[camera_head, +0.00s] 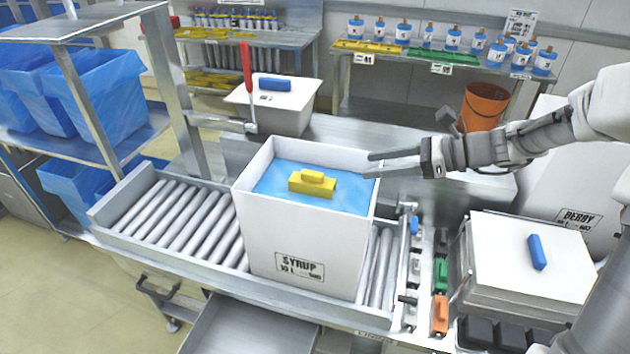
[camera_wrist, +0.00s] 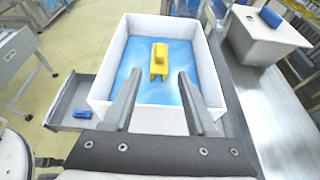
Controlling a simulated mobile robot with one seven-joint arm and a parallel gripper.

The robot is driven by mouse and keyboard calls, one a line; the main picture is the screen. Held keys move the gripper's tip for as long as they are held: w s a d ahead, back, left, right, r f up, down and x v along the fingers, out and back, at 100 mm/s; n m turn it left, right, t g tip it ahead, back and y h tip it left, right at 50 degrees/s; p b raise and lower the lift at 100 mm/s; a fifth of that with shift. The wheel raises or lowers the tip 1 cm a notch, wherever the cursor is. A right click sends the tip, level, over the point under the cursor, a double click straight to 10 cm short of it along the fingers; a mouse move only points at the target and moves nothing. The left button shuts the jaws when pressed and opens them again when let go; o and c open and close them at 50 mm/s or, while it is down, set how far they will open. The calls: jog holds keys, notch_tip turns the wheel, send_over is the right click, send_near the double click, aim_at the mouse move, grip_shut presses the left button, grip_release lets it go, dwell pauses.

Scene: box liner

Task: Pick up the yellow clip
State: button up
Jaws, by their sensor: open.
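The yellow clip (camera_head: 312,184) lies on the blue liner (camera_head: 270,185) inside the white box (camera_head: 308,236) labelled SYRUP. The clip has a wider base and a smaller raised block on top. It also shows in the wrist view (camera_wrist: 159,62), beyond and between my fingertips. My gripper (camera_head: 368,165) is open and empty. In the head view it is over the right wall of the box, to the right of the clip and apart from it. The gripper also shows in the wrist view (camera_wrist: 160,80). No part of the clip is hidden by the fingers.
The box stands on a roller conveyor (camera_head: 185,222). A white bin with a blue block (camera_head: 275,84) on its lid is behind. Another blue block (camera_head: 537,252) lies on a white lid at the right. Coloured clips, one orange (camera_head: 440,314), sit beside the conveyor. The box walls rise around the clip.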

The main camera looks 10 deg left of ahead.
aim_at(316, 173)
jog(key=x, duration=1.5)
jog(key=shift+w+f+b, duration=0.1)
jog(key=shift+w+b, duration=0.05)
jog(key=shift+b, duration=0.15)
grip_shut()
